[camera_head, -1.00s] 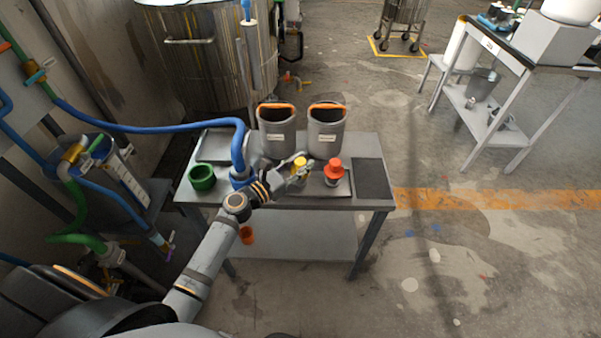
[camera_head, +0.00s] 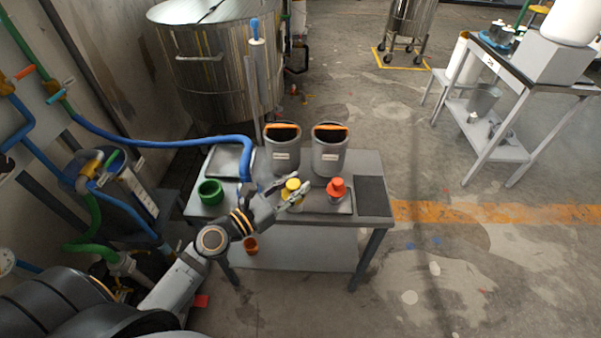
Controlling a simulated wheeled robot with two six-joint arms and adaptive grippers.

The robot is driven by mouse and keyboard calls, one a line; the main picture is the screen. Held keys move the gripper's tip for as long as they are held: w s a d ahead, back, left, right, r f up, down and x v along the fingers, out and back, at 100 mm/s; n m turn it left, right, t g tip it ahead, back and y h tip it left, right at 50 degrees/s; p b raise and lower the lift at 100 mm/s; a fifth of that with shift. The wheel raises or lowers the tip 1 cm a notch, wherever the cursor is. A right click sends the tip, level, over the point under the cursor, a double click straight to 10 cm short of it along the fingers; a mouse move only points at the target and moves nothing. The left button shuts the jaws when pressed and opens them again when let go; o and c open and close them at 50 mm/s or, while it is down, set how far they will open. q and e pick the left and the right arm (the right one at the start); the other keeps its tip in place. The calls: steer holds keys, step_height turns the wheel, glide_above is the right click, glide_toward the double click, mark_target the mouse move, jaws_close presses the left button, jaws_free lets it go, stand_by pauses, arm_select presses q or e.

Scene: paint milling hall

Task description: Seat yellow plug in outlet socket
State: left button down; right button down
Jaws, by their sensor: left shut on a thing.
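My left gripper (camera_head: 291,192) reaches over the grey table from the left and is shut on the yellow plug (camera_head: 292,184). The fingers partly cover the plug. I cannot tell whether its lower end touches the small tray below. An orange-red plug (camera_head: 337,186) stands just right of it on the tray (camera_head: 338,207). I cannot make out which fitting is the outlet socket. My right gripper is not in view.
Two grey bins with orange rims, a left one (camera_head: 283,150) and a right one (camera_head: 329,150), stand behind the plugs. A blue hose (camera_head: 170,143) runs to the table's left part. A steel tank (camera_head: 215,65) stands behind.

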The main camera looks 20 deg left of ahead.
arm_select(q)
steer(key=shift+s+d+r, duration=0.1)
steer(key=shift+s+r, duration=0.2)
steer(key=shift+s, duration=0.35)
steer(key=shift+s+r, duration=0.3)
steer(key=shift+s, duration=0.3)
step_height(320, 180, up, 6)
steer(key=p, duration=0.6)
steer(key=shift+r+p, duration=0.2)
steer(key=shift+p, duration=0.2)
steer(key=w+a+f+n+t+y, duration=0.2)
steer(key=w+a+f+n+y, duration=0.1)
steer(key=w+f+n+y, duration=0.2)
step_height(320, 180, down, 2)
steer(key=w+y, duration=0.2)
steer(key=y, duration=0.1)
steer(key=shift+w+n+y, duration=0.25)
steer(key=shift+n+y, duration=0.15)
